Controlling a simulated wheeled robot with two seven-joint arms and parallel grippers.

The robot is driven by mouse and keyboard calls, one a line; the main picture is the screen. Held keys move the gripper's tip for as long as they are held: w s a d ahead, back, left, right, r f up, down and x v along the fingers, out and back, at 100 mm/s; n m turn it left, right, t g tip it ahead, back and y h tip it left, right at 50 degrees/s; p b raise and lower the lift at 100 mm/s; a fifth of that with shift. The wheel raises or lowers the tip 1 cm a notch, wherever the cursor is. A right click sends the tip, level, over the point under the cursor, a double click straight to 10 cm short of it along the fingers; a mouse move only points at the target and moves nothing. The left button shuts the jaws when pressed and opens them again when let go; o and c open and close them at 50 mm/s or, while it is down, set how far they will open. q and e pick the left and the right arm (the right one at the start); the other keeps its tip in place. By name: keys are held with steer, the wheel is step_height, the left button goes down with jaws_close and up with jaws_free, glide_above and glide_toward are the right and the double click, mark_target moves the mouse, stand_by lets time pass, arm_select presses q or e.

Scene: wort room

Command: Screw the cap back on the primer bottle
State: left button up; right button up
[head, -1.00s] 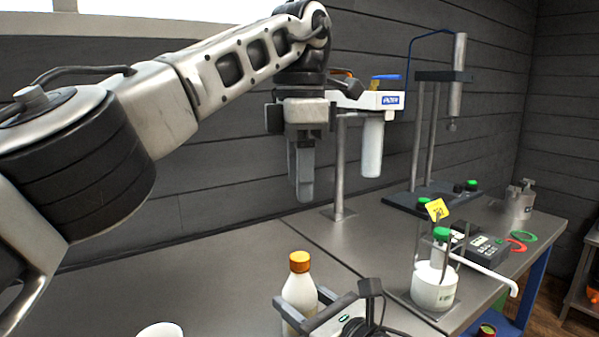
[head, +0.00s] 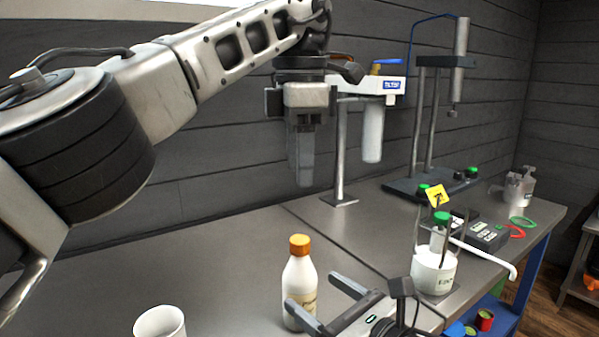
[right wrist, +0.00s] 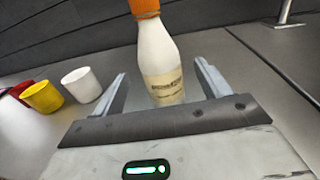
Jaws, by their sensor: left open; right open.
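The white primer bottle (head: 298,280) stands upright on the bench with an orange cap (head: 299,244) on its neck. How tightly the cap sits cannot be told. In the right wrist view the bottle (right wrist: 161,62) has a beige label, and its cap (right wrist: 144,8) is cut by the top edge. My right gripper (head: 312,290) is open and low at the bottle. Its two fingers (right wrist: 160,78) appear on either side of the lower bottle, with gaps showing. My left gripper (head: 302,182) is open and empty, pointing down, well above and behind the bottle in the head view.
A white cup (head: 160,323) stands left of the bottle; yellow (right wrist: 42,97) and red (right wrist: 18,90) cups show beyond it. A jar with a green-capped tube (head: 433,268) stands to the right. A filter stand (head: 340,160) rises behind. The bench left of the bottle is mostly clear.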

steer(key=b+v, duration=0.2)
steer(key=v, duration=0.9)
steer(key=shift+s, duration=0.1)
